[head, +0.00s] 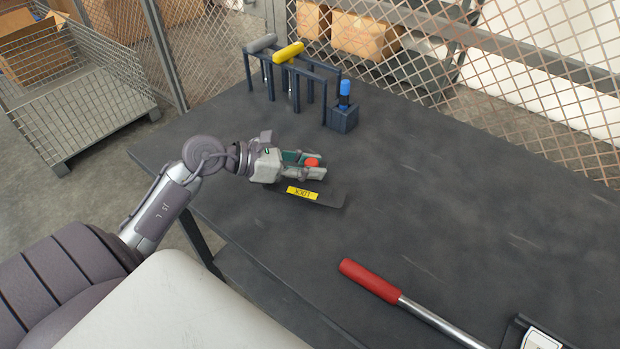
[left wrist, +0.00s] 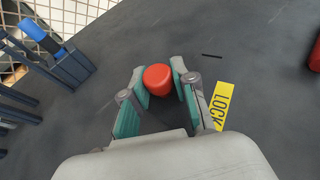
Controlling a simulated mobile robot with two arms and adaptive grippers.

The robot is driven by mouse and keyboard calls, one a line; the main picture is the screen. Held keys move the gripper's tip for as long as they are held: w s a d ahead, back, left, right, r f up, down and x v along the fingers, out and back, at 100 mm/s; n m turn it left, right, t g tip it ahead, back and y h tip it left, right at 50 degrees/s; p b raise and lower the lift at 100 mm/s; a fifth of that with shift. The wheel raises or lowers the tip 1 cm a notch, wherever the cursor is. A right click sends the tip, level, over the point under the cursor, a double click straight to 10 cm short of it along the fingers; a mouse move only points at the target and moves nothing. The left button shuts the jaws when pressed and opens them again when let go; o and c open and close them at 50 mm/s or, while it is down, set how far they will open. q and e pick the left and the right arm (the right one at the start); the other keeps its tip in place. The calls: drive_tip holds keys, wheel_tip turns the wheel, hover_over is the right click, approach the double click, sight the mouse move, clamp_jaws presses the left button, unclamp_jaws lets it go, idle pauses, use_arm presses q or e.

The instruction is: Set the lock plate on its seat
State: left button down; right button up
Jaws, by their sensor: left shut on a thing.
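The lock plate (head: 331,200) is a dark flat plate with a yellow label in the middle of the head view. The label, reading LOCK (left wrist: 221,104), also shows in the left wrist view, to the right of the fingers. My left gripper (head: 312,166) is shut on a red knob (left wrist: 158,78), which sits between its fingertips just above the plate. The fingers and palm hide much of the plate, and its edges blend into the dark table. I cannot tell whether the plate touches the table. I cannot make out its seat. My right gripper is not in view.
A dark rack (head: 310,76) with a grey and a yellow handle stands at the back left of the table (head: 440,200). Beside it a blue-topped tool stands in a block (head: 343,118). A red-handled bar (head: 370,281) lies at the front.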

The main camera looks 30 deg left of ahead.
sight(285, 178)
use_arm(q)
wheel_tip(285, 178, down, 3)
drive_tip(key=shift+a+f, duration=0.1)
drive_tip(key=shift+f, duration=0.4)
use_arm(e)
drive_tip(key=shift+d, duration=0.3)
use_arm(q)
drive_tip(key=shift+f, duration=0.15)
drive_tip(key=c, duration=0.9)
unclamp_jaws()
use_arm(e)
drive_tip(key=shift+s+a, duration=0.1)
use_arm(q)
drive_tip(key=shift+r, duration=0.2)
drive_tip(key=b+v, duration=0.1)
drive_tip(key=v, duration=0.9)
drive_tip(key=shift+s+a, duration=0.25)
drive_tip(key=shift+s+a+r, duration=0.35)
drive_tip(key=shift+s, duration=0.1)
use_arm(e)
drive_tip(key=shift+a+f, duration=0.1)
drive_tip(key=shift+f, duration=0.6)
